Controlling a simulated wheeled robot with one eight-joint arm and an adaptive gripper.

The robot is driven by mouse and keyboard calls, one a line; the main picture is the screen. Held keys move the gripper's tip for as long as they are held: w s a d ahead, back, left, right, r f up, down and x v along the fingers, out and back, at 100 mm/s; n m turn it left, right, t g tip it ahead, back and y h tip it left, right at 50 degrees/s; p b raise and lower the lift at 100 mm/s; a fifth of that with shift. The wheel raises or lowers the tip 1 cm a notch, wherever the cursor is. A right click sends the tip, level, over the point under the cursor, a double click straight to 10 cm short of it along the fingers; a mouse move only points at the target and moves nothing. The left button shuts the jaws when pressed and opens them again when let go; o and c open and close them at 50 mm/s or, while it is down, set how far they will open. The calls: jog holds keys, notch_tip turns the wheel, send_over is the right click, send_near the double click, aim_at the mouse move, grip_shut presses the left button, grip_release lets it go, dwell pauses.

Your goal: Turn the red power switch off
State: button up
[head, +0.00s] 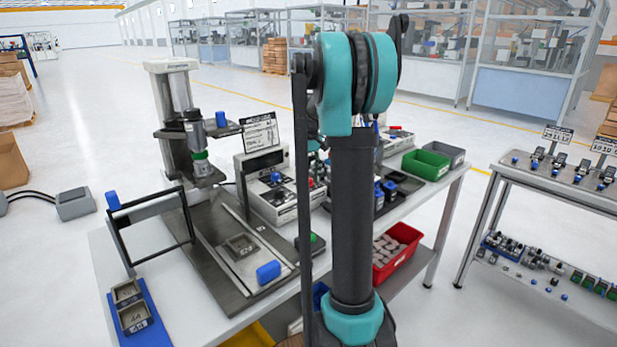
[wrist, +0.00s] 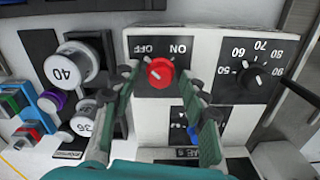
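The red power switch (wrist: 160,72) is a round knob on a white panel in the wrist view, below the words OFF and ON. Which word it points to is too small to tell surely. My gripper (wrist: 160,82) is open, with one green finger on the left of the knob and one on the right. Gaps show between the fingertips and the knob, and nothing is held. In the head view my arm covers the gripper and the red knob.
A dial numbered 50 to 90 (wrist: 250,77) sits right of the knob. White round knobs marked 40 (wrist: 68,68) and 36 (wrist: 85,120) are on the left. In the head view, a press (head: 178,110) and a red bin (head: 397,250) are at the workbench.

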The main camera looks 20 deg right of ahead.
aim_at(309, 178)
notch_tip(309, 178, up, 12)
dwell(0.6)
dwell(0.4)
